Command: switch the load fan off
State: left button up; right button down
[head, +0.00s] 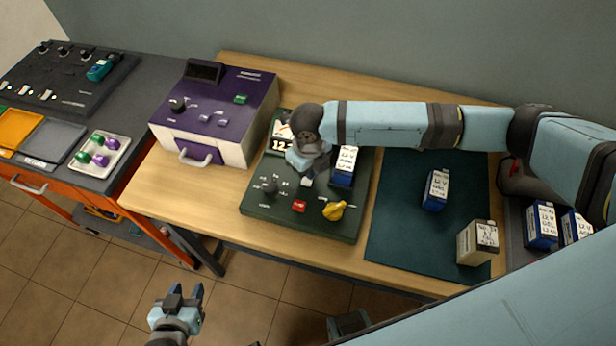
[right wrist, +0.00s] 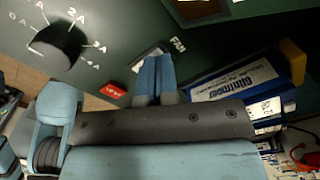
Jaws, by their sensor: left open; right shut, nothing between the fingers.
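A dark green panel (head: 258,215) lies on the wooden table. It carries a black dial (head: 270,187), a red button (head: 299,206) and a yellow part (head: 335,211). In the right wrist view, the "FAN" label (right wrist: 177,45) stands beside a small switch plate (right wrist: 147,58). My right gripper (right wrist: 153,62) is shut and empty, its fingertips at the near edge of that plate. The fingers partly hide the switch, so I cannot tell its position or whether they touch. My left gripper (head: 183,292) is open and empty, over the floor in front of the table.
A blue-and-white battery (head: 345,166) stands on the panel, close right of my right gripper. A purple box (head: 225,105) stands at left. A dark mat (head: 400,235) at right holds a blue battery (head: 436,190) and a beige one (head: 478,242).

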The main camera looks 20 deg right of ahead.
jog(key=shift+f, duration=0.2)
jog(key=shift+s, duration=0.1)
notch_tip(320, 180, up, 3)
jog(key=p, duration=0.3)
notch_tip(320, 180, up, 2)
jog(key=shift+r+p, duration=0.1)
jog(key=shift+p, duration=0.85)
notch_tip(320, 180, up, 2)
jog(key=shift+p, duration=1)
